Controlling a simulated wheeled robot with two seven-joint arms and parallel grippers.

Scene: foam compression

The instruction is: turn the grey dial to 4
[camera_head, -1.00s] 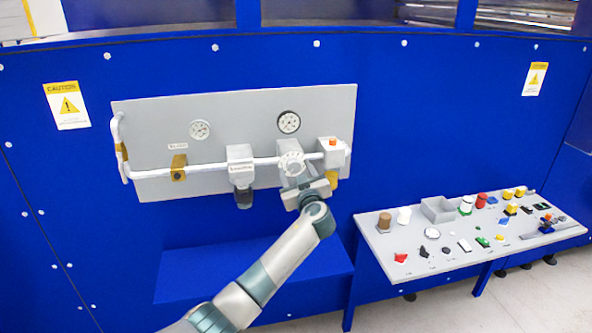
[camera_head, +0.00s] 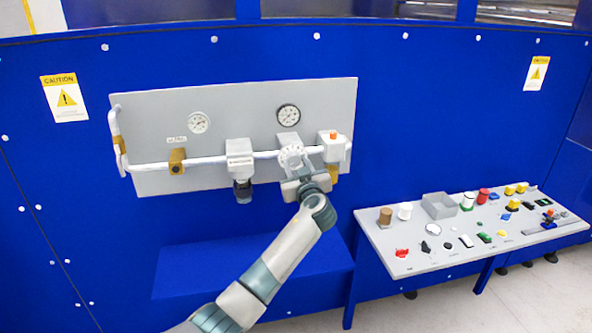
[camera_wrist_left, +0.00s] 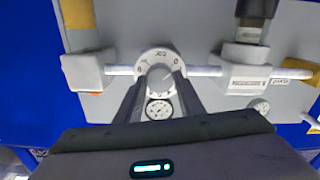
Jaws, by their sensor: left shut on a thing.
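The dial (camera_head: 291,154) sits on the pipe across the grey wall panel (camera_head: 218,107). In the left wrist view the dial's white ring (camera_wrist_left: 157,56) carries dark marks, with a "0" at the upper right; other marks are small, and I cannot read the setting. Its grey middle sits between my fingers. My left gripper (camera_head: 293,166) reaches the dial from below; in the wrist view its two dark fingers (camera_wrist_left: 161,78) are shut on the dial, one on each side. The dial's lower part is partly hidden by the fingers. My right gripper is in neither view.
Two gauges (camera_head: 288,115) (camera_head: 198,122) are on the panel. A valve body (camera_head: 240,160) is left of the dial, and a box with an orange button (camera_head: 333,147) is close on its right. A sloped console (camera_head: 385,250) with several small parts stands at the right.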

